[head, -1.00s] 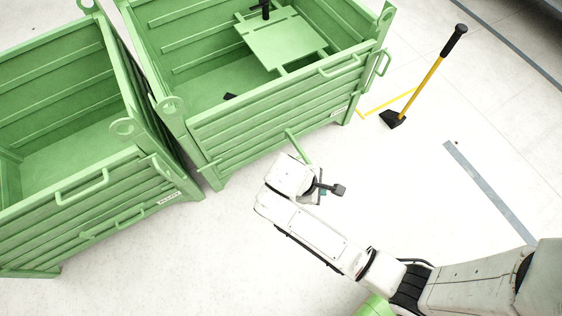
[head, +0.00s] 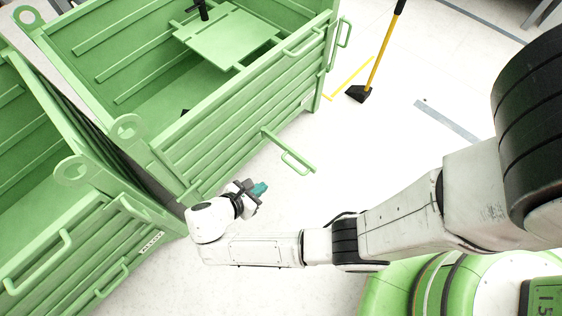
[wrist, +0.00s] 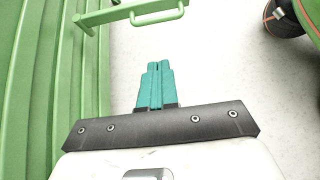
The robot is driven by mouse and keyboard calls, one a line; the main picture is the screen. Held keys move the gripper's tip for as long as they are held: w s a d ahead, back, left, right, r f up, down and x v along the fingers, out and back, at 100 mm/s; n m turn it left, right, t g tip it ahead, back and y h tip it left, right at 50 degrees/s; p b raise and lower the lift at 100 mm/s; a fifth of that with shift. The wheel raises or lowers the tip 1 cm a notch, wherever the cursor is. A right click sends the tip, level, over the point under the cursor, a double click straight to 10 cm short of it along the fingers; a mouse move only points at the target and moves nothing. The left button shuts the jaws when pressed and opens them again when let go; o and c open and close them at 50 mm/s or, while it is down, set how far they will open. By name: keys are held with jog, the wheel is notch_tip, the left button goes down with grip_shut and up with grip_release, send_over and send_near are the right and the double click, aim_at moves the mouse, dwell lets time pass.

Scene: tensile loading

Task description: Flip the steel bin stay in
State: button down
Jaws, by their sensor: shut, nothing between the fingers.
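The green steel bin stay (head: 288,150) is a bar with a loop handle on its side. It juts out from the front wall of the right-hand green bin (head: 215,140), over the floor. It also shows at the top of the wrist view (wrist: 130,15), with its loop handle ahead of the fingers. My gripper (head: 260,188) has teal fingers, and they are shut and empty. It is in front of the bin, below and left of the stay's end in the head view, apart from it. In the wrist view the fingertips (wrist: 157,66) lie together.
A second green bin (head: 95,235) stands close on the left. A yellow-handled tool (head: 383,55) with a black head stands on the floor at upper right. A grey strip (head: 447,121) lies on the floor. The floor right of the stay is clear.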

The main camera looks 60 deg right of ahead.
jog(key=d+r+b+x, duration=0.1)
jog(key=b+x, duration=0.4)
jog(key=x, duration=0.8)
jog(key=shift+s+d+b, duration=0.2)
jog(key=shift+s+b, duration=0.05)
jog(key=shift+b, duration=0.05)
